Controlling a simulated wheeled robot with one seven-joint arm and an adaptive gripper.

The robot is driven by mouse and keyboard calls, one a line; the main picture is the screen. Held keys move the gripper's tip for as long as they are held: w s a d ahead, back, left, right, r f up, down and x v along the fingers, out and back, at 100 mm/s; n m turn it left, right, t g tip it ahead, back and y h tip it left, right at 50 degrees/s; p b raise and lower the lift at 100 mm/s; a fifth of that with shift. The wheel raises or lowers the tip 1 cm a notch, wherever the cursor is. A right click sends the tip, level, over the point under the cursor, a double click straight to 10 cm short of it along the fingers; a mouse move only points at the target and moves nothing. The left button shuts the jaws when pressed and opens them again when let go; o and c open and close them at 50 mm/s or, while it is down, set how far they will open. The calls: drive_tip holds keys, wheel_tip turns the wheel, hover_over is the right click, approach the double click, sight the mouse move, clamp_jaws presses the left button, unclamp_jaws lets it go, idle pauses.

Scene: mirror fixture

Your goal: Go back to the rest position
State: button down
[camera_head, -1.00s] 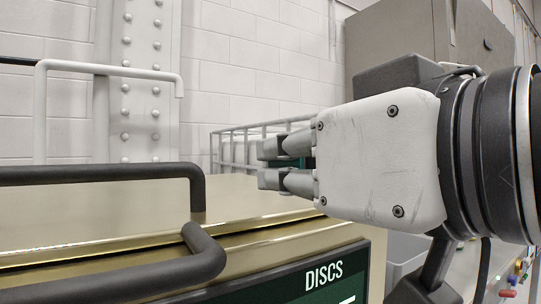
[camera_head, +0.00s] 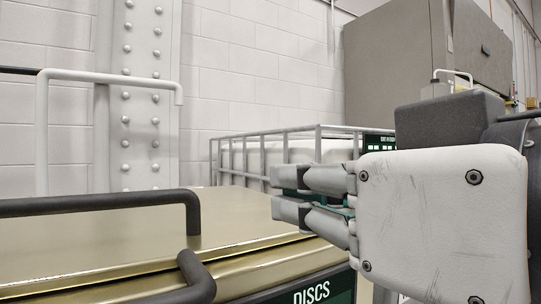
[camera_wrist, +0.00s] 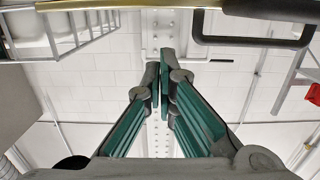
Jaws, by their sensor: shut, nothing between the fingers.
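My gripper (camera_head: 283,195) is at the right of the head view, pointing left, with its white scuffed housing behind the fingers. Its fingers are close together and hold nothing. In the wrist view my gripper (camera_wrist: 159,75) shows green-padded fingers that meet near the tips, with no object between them. In the head view the fingers are in front of the gold cabinet's far right part and a white wire-caged container.
A gold cabinet (camera_head: 120,240) with black handles (camera_head: 100,205) and a DISCS label (camera_head: 312,293) fills the lower left. The caged white container (camera_head: 300,152) stands behind it. A grey cabinet (camera_head: 400,70) is at the back right. A white rail (camera_head: 110,71) stands at left.

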drive_tip(key=d+f+m+g+h, duration=0.25)
drive_tip(key=d+f, duration=0.25)
drive_tip(key=f, duration=0.5)
drive_tip(key=d+f+m+g+h, duration=0.1)
drive_tip(key=d+f+g+h, duration=0.35)
drive_tip(key=f, duration=0.55)
drive_tip(key=s+d+f+m+g+h, duration=0.2)
drive_tip(key=s+d+f+m+g, duration=0.1)
drive_tip(key=s+d+f+g, duration=0.65)
wheel_tip(320, 180, up, 39)
drive_tip(key=s+a+t+p, duration=0.1)
drive_tip(key=t+p, duration=0.5)
drive_tip(key=p, duration=3)
drive_tip(key=shift+s+a+f, duration=0.15)
drive_tip(key=shift+a+f, duration=0.05)
drive_tip(key=shift+a, duration=0.35)
